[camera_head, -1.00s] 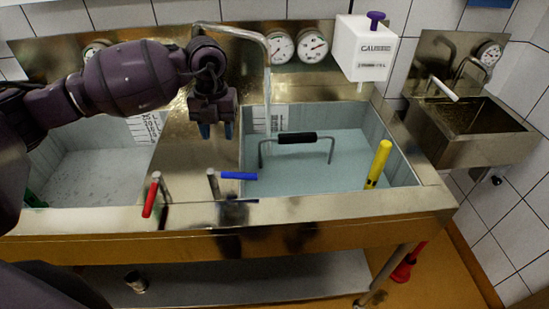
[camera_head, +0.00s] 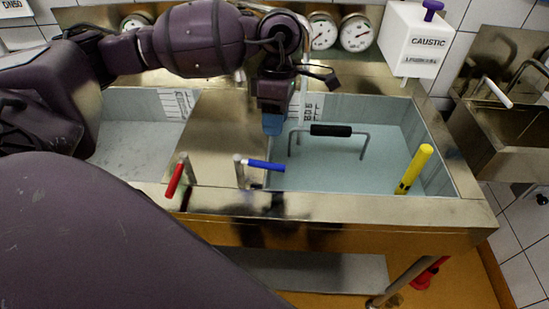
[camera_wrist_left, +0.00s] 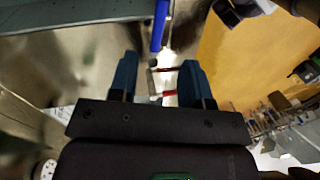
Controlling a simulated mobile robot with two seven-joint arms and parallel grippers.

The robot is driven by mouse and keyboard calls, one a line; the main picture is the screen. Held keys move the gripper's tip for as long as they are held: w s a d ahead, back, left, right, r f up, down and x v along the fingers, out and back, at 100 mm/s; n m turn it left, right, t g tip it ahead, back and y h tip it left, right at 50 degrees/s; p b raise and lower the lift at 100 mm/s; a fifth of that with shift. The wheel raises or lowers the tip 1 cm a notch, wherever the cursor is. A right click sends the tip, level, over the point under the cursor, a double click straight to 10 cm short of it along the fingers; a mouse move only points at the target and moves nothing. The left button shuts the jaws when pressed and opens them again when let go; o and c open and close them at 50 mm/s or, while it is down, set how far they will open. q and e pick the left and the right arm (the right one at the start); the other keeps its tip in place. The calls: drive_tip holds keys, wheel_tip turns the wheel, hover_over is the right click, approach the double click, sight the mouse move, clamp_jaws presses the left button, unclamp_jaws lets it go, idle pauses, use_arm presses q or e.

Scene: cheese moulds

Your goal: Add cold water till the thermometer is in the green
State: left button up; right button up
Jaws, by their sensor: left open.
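The right basin (camera_head: 458,150) holds pale blue water. A yellow stick (camera_head: 415,168) stands tilted in it. Two round dials (camera_head: 322,31) (camera_head: 357,32) hang behind; their readings are too small to tell. My right gripper is out of view.
A red-handled lever (camera_head: 174,180) stands left of the blue one. A black-gripped bar handle (camera_head: 331,130) rises from the water. A white caustic box (camera_head: 420,42) hangs at the back right. A smaller sink (camera_head: 510,130) is at the right.

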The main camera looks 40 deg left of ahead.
use_arm(q)
drive_tip(key=f, duration=0.3)
drive_tip(key=s+f, duration=0.1)
drive_tip(key=f, duration=0.2)
drive_tip(key=s+f, duration=0.1)
drive_tip(key=f, duration=0.3)
drive_tip(key=shift+d+f, duration=0.1)
drive_tip(key=shift+d, duration=0.3)
clamp_jaws()
